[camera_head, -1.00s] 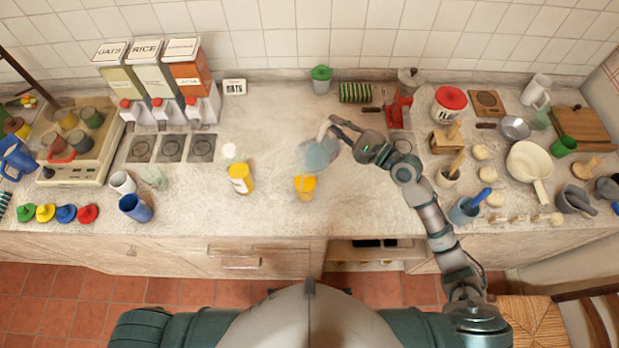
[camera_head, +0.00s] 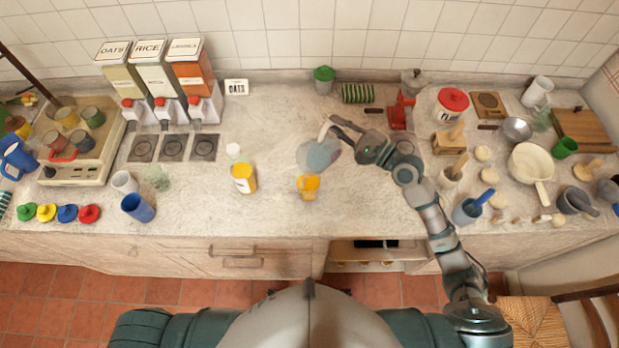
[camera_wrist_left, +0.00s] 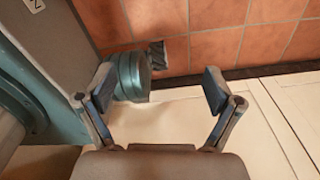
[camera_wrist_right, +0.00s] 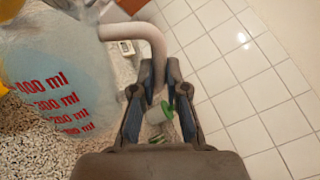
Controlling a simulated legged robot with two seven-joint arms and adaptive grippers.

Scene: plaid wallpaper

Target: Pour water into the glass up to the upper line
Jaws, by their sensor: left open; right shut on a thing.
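My right gripper (camera_head: 336,132) is shut on the pale handle of a clear measuring jug (camera_head: 318,155) with bluish water in it. The jug hangs above the counter, behind a small orange-yellow cup-like vessel (camera_head: 308,186), which may be the glass. Its lines cannot be made out. In the right wrist view the jug (camera_wrist_right: 58,80) shows red ml marks, and its handle (camera_wrist_right: 140,32) runs to my fingers (camera_wrist_right: 160,85). The jug's spout and any stream are not clear. My left gripper (camera_wrist_left: 160,90) is open and empty, low beside my body, facing the floor and cabinet front.
A yellow-and-white container (camera_head: 243,178) stands left of the cup. A blue cup (camera_head: 137,207) and dispensers (camera_head: 150,82) are further left. The counter's front middle is clear.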

